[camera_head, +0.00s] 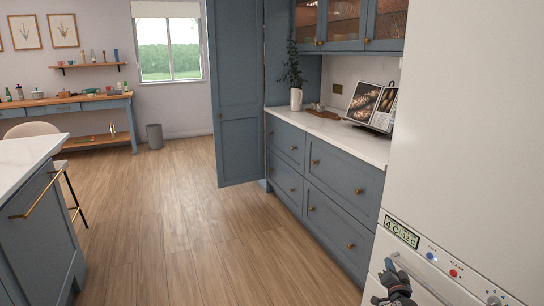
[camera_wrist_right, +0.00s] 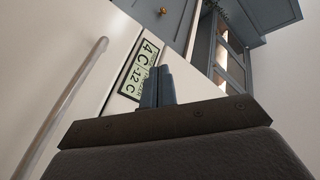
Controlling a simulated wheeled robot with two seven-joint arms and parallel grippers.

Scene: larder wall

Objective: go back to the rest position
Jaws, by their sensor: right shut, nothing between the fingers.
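My right gripper (camera_head: 396,280) is at the bottom right of the head view, in front of the white fridge (camera_head: 455,110) and close to the left end of its handle (camera_head: 425,280). In the right wrist view the fingers (camera_wrist_right: 158,88) are together with nothing between them. The fridge handle (camera_wrist_right: 65,105) runs at the left of that view, apart from the fingers. The temperature display (camera_wrist_right: 140,68) lies just beyond the fingertips; it also shows in the head view (camera_head: 401,232). My left gripper is not in view.
Blue drawers (camera_head: 325,185) with a white counter (camera_head: 350,143) stand left of the fridge. A tall blue door (camera_head: 240,110) stands open beyond them. An island (camera_head: 35,220) with a stool (camera_head: 70,185) is at the left. The wooden floor (camera_head: 190,230) between is clear.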

